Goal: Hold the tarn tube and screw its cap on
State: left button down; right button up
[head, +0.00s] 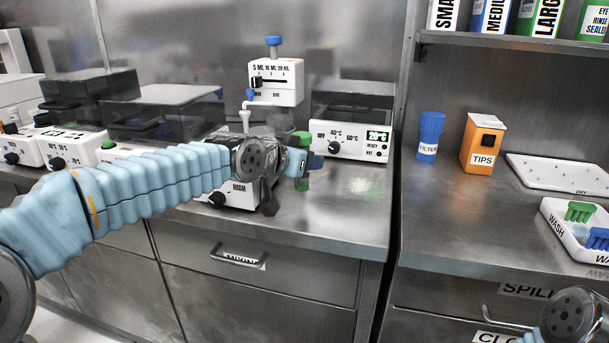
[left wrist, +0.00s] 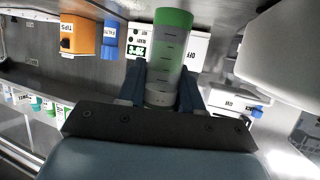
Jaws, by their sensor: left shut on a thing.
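My left gripper (head: 296,163) is shut on a clear, graduated tube (head: 302,184), held upright above the bench top. A solid green cap-like piece (head: 302,139) shows at the tube's upper end, above the fingers. I cannot tell whether it is screwed down. The left wrist view looks upside down. There the tube (left wrist: 164,68) stands between both fingers of the left gripper (left wrist: 162,90), with a green end towards the top of the picture. Its other end is partly hidden by the palm. My right arm shows at the lower right of the head view, but its fingers are out of view.
Behind the gripper stand a bottle-top dispenser (head: 276,82) and a heater block (head: 352,136). A blue filter cup (head: 430,130), an orange tips box (head: 482,142), a drying tray (head: 560,173) and a wash tray (head: 572,236) are on the right bench. The bench right of the tube is clear.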

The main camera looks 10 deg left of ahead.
pick_arm(q)
jog(key=shift+w+a+f, duration=0.1)
jog(key=shift+w+f, duration=0.05)
jog(key=shift+f, duration=0.1)
jog(key=shift+w+a+f, duration=0.1)
jog(key=shift+w+f, duration=0.05)
jog(key=shift+f, duration=0.5)
jog(key=shift+w+a+f, duration=0.1)
jog(key=shift+f, duration=0.5)
jog(key=shift+d+f, duration=0.1)
jog(key=shift+f, duration=0.4)
jog(key=shift+f+b, duration=0.15)
jog(key=shift+b, duration=0.15)
jog(key=c, duration=0.8)
grip_release()
jog(key=shift+o, duration=0.2)
